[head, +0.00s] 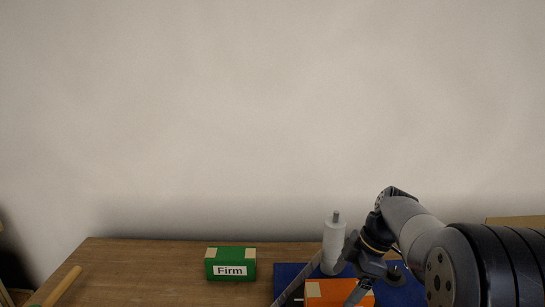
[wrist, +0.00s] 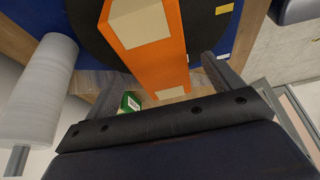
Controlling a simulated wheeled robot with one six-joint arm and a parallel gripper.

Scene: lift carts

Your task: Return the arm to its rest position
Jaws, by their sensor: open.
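My gripper (head: 318,300) is at the lower right of the head view, its two fingers spread on either side of an orange box (head: 313,289) with tan end patches. In the wrist view the orange box (wrist: 158,45) lies between the open fingers (wrist: 168,78), with gaps showing beside it. The box is over a blue surface (head: 287,274) on the wooden table. My arm comes in from the right and hides part of the blue surface.
A white cylinder (head: 333,243) stands close beside my gripper, and shows at left in the wrist view (wrist: 38,95). A green box labelled "Firm" (head: 231,256) sits to the left on the wooden table (head: 150,268). A wooden rod (head: 63,286) is at far left. Table between is clear.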

